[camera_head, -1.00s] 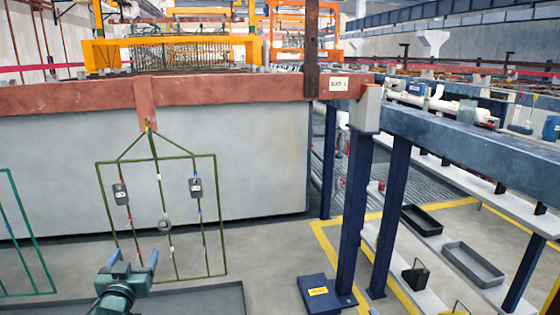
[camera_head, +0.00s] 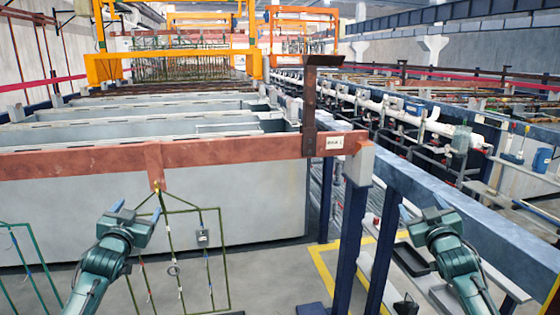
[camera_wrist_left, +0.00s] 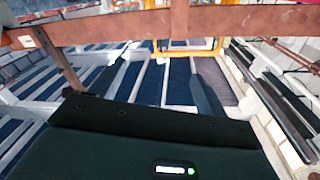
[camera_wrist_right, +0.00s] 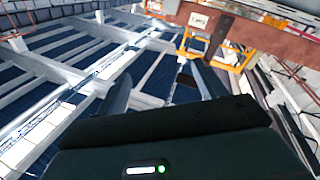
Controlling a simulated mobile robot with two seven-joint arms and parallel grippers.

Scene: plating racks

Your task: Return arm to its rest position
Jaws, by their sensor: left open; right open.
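My left gripper (camera_head: 129,212) is raised in front of the copper-coloured bar, open and empty. Its fingers point up, and its arm covers part of the green rack (camera_head: 193,262). The rack hangs from a hook on the bar (camera_head: 90,161). A grey block (camera_head: 202,238) and a small ring (camera_head: 173,270) show on it. My right gripper (camera_head: 428,210) is also raised, open and empty, in front of the blue beam at the right. In the left wrist view the fingers are apart with nothing between them, and the bar (camera_wrist_left: 160,25) crosses beyond. The right wrist view shows spread, empty fingers too.
A second green rack (camera_head: 30,262) hangs at the far left. A brown upright post (camera_head: 310,105) stands on the bar near its right end. Grey tanks (camera_head: 140,135) lie behind the bar. A blue beam (camera_head: 450,215) and posts stand at the right, with dark trays (camera_head: 410,258) below.

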